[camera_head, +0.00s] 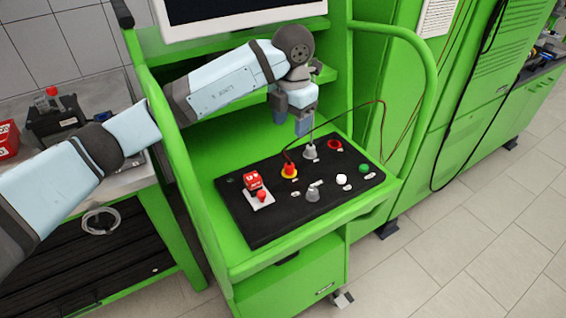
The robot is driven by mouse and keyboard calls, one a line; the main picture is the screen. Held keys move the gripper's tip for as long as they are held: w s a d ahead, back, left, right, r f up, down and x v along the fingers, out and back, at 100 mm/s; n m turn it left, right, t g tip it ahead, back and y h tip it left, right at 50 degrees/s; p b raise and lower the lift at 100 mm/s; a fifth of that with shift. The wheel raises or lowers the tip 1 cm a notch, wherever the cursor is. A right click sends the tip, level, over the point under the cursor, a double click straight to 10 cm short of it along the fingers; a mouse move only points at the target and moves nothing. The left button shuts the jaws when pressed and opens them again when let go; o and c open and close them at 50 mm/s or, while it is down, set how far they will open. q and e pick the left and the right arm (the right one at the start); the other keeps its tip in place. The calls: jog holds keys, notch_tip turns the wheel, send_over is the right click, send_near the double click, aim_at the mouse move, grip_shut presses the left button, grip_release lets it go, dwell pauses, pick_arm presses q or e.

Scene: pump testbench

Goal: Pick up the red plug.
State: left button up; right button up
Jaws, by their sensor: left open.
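My left gripper (291,122) is open and points down above the black control panel (262,228), with nothing seen between its fingers. Below it on the panel is a red piece on a yellow ring (289,170), where a thin cable seems to end. I cannot tell whether this is the red plug or an emergency button. A red block (252,180) stands on a white plate at the panel's left, with a smaller red knob (262,195) in front of it. The gripper is apart from all of these. My right gripper is not in view.
The panel also carries a grey knob (312,194), a white button (341,179), a green button (363,168) and a red ring (334,144). A thin cable arcs over its back right. Green frame rails (432,80) flank the panel, and a monitor (240,18) hangs above.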

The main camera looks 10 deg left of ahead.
pick_arm(q)
send_over(289, 165)
notch_tip(289, 165, down, 8)
jog(key=shift+w+d+f+p, duration=0.1)
jog(key=shift+d+p, duration=0.05)
jog(key=shift+p, duration=0.3)
jog(key=f, duration=0.2)
jog(key=f+p, duration=0.1)
jog(key=f, duration=0.1)
jog(key=shift+a+f, duration=0.2)
jog(key=shift+f, duration=0.5)
jog(key=c, duration=0.9)
